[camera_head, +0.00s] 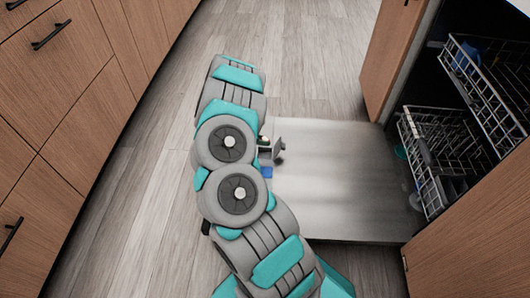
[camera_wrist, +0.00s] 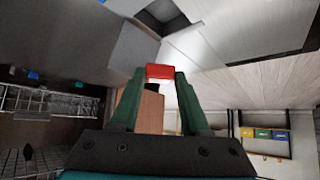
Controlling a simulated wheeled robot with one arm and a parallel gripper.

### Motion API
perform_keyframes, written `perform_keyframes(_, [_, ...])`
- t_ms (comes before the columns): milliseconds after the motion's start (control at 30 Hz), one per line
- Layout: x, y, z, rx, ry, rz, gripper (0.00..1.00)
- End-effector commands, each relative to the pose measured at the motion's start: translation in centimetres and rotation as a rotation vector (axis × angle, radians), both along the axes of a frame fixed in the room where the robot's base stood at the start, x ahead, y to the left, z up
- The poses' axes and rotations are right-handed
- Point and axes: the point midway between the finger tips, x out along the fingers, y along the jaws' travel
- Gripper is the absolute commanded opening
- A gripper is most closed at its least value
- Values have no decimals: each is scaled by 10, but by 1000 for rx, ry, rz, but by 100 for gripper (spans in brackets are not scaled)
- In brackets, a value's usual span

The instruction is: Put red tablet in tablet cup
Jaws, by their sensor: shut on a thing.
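In the wrist view, the red tablet (camera_wrist: 160,71) is held between the tips of my gripper's two green fingers (camera_wrist: 160,78). The fingers are shut on it. Beyond the tablet, a dark square recess in pale grey metal looks like the tablet cup (camera_wrist: 168,14), with a grey raised flap or block (camera_wrist: 133,48) beside it. The tablet appears apart from the recess. In the head view, a small grey flap (camera_head: 280,149) stands up at the left side of the open dishwasher door (camera_head: 335,185).
The dishwasher racks (camera_head: 440,145) are at the right, above the lowered door. Wooden drawers (camera_head: 50,90) line the left side. A cabinet panel (camera_head: 392,60) stands at the back right. Bare floor (camera_head: 310,70) lies beyond the door.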

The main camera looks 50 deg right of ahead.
Motion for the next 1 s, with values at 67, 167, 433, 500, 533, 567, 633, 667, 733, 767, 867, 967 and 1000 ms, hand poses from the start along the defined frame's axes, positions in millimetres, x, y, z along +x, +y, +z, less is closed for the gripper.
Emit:
perform_keyframes(67, [-2, 0, -14, 0, 6, 1, 0])
perform_keyframes(167, [-2, 0, -28, -1, 6, 0, 0])
perform_keyframes(433, [-1, 0, -45, -2, 4, 1, 0])
perform_keyframes(500, [-1, 0, -52, -2, 4, 2, 0])
perform_keyframes(533, [-1, 0, -55, -2, 4, 2, 0])
perform_keyframes(567, [0, 0, -58, -2, 2, 2, 0])
perform_keyframes(633, [0, -1, -66, -2, 2, 1, 0])
perform_keyframes(667, [-1, -1, -70, -3, 3, 1, 0])
perform_keyframes(733, [-1, 0, -77, -3, 5, 1, 0])
perform_keyframes(767, [-1, 0, -79, -3, 5, 1, 0])
perform_keyframes(867, [-1, 0, -80, -2, 3, 1, 0])
perform_keyframes(967, [-1, 0, -80, -2, 2, 1, 0])
perform_keyframes(1000, [-1, 0, -80, -2, 2, 1, 0])
